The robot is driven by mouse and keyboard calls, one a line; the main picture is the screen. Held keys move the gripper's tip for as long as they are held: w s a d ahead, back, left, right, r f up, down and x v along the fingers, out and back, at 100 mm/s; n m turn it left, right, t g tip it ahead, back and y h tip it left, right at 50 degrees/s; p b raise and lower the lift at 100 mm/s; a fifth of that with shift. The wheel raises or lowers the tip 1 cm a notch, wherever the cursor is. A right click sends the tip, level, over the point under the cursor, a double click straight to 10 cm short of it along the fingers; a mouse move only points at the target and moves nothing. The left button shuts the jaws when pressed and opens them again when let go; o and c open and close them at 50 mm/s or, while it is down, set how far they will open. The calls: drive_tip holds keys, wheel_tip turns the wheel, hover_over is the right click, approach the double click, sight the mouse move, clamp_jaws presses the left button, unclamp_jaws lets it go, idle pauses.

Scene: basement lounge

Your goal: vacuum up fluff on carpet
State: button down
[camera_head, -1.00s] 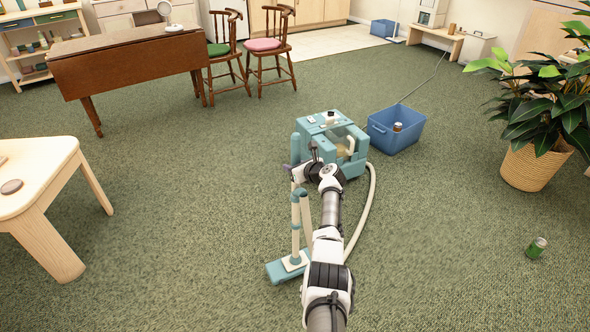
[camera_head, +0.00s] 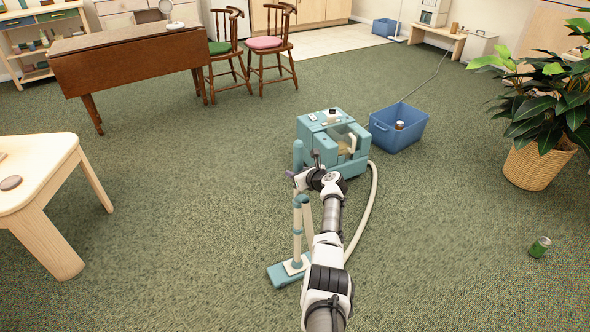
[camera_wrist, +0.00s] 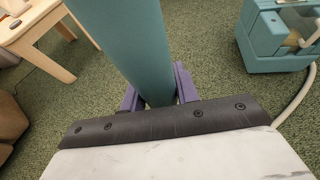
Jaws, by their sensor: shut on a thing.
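The vacuum cleaner's teal canister (camera_head: 325,125) stands on the green carpet (camera_head: 190,230) with a cream hose (camera_head: 372,215) curving from it. Its teal-and-cream wand (camera_head: 297,240) stands nearly upright, with a flat teal floor head (camera_head: 283,276) on the carpet. My gripper (camera_head: 293,174) is at the wand's upper teal handle (camera_head: 298,153), left of the canister. In the wrist view, the purple fingers of my gripper (camera_wrist: 158,92) close on both sides of the teal tube (camera_wrist: 130,40). I cannot make out any fluff on the carpet.
A blue bin (camera_head: 400,135) holding a can stands right of the canister. A green can (camera_head: 540,246) lies on the carpet near a potted plant (camera_head: 538,165). A pale table (camera_head: 50,170) stands at left. Carpet between table and floor head is clear.

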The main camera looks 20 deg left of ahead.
drive_tip(key=shift+p+v, duration=1.45)
drive_tip(key=shift+p, duration=0.25)
drive_tip(key=s+d+r+p, duration=0.1)
drive_tip(key=s+d+p, duration=0.4)
drive_tip(key=s+d, duration=0.9)
drive_tip(key=s+d+r+p, duration=0.1)
drive_tip(key=s+d+p, duration=0.5)
drive_tip(key=s+d, duration=0.9)
drive_tip(key=s+d+r+p, duration=0.1)
drive_tip(key=s+d+p, duration=0.4)
drive_tip(key=s+d, duration=0.9)
drive_tip(key=shift+s+d+r+p, duration=0.2)
drive_tip(key=shift+s+d+p, duration=0.1)
drive_tip(key=shift+d, duration=8)
